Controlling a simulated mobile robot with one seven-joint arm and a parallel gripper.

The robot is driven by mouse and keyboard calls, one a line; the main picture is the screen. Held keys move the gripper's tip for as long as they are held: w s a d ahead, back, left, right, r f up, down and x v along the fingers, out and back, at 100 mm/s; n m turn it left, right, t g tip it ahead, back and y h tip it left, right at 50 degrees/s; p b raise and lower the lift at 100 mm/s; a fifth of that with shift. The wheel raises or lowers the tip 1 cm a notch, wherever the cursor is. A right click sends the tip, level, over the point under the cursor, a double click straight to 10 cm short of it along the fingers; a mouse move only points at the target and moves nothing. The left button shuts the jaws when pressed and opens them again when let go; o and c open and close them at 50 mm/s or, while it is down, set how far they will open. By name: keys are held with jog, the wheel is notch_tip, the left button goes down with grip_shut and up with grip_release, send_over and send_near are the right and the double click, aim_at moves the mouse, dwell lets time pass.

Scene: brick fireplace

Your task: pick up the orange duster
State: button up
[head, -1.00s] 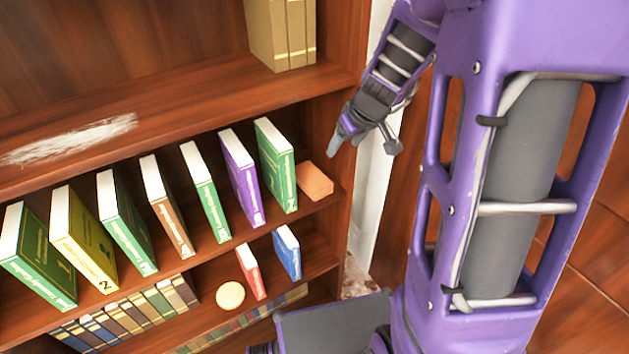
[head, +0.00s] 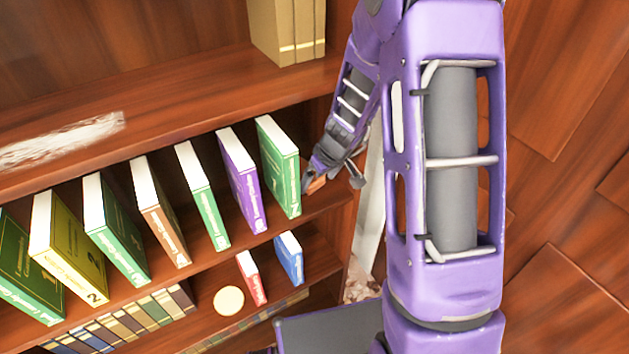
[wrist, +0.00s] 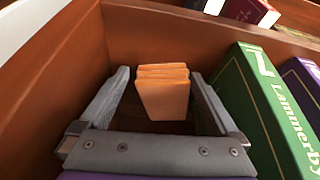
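The orange duster (wrist: 163,98) is a small orange block with a ridged top. It rests in the shelf corner, in the middle of the wrist view. In the head view the duster (head: 317,184) is mostly hidden behind my gripper (head: 331,182). In the wrist view my gripper (wrist: 160,75) is open, with one finger on each side of the duster and a visible gap at both sides. I cannot tell exactly how far the fingertips reach along it.
A green book (head: 279,168) stands close to the left of the duster in the head view; in the wrist view this book (wrist: 266,108) is right of the fingers. The bookcase's side wall (wrist: 62,72) is close to the other finger. An upper shelf (head: 190,105) lies above.

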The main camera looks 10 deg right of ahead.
jog(key=shift+s+d, duration=0.1)
jog(key=shift+s, duration=0.05)
jog(key=c, duration=0.9)
jog(key=shift+c, duration=0.2)
jog(key=shift+r, duration=0.1)
jog(key=shift+s+r, duration=0.15)
jog(key=shift+r, duration=0.6)
jog(key=s+d+b, duration=0.2)
jog(key=s+d, duration=0.1)
jog(key=s, duration=0.5)
jog(key=s+d+b, duration=0.3)
jog(key=s+d, duration=0.1)
jog(key=s, duration=0.4)
jog(key=shift+s, duration=0.25)
jog(key=o, duration=0.7)
jog(key=shift+a+f, duration=0.1)
jog(key=c, duration=0.5)
